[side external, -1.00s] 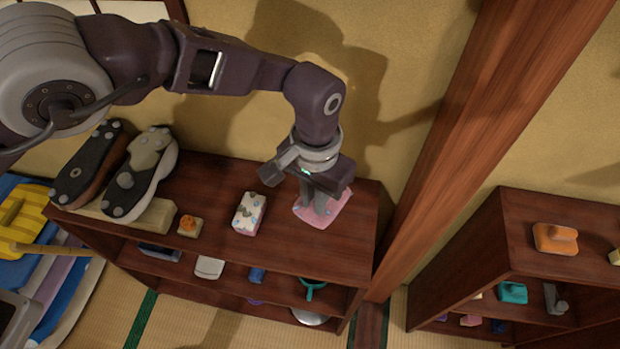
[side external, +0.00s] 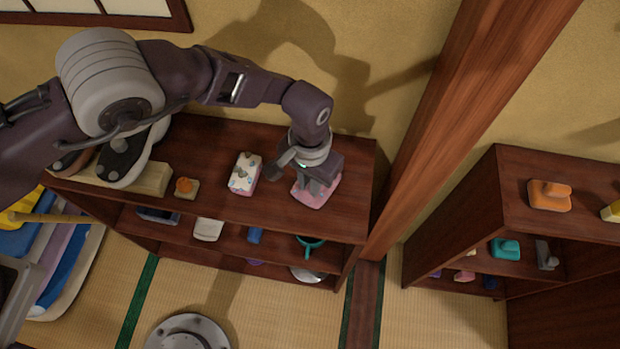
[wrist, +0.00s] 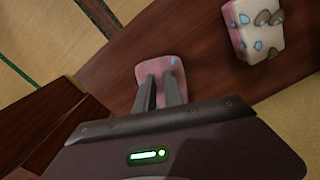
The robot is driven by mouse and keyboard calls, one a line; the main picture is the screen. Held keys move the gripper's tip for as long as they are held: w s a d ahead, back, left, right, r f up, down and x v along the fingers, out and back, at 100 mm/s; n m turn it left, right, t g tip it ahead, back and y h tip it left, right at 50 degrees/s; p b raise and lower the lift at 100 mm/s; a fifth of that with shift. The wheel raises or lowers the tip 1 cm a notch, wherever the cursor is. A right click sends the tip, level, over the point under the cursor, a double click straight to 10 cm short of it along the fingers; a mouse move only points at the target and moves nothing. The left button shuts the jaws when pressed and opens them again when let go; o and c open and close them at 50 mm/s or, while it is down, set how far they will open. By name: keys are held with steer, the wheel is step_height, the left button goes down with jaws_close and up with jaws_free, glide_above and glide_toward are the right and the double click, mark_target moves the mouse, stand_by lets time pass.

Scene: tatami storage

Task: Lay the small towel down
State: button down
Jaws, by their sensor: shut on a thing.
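The small towel, as I take it, is a flat pink piece (side external: 311,201) with a small blue mark, near the right end of the upper shelf top. It also shows in the wrist view (wrist: 160,64) beyond my fingers. My gripper (side external: 315,187) points down at it and is shut on it; the fingers also show in the wrist view (wrist: 160,80). The towel lies low over the dark wooden shelf top (side external: 215,203), close to its front edge. I cannot tell whether its whole underside touches the wood. The fingers hide part of it.
A white, patterned block with a pink side (side external: 244,173) stands left of the towel. A wooden post (side external: 455,120) rises at the right. Some bare wood shows around the towel.

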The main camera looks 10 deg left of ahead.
steer(key=shift+f, duration=0.2)
steer(key=c, duration=1.4)
jaws_free()
steer(key=shift+o, duration=0.2)
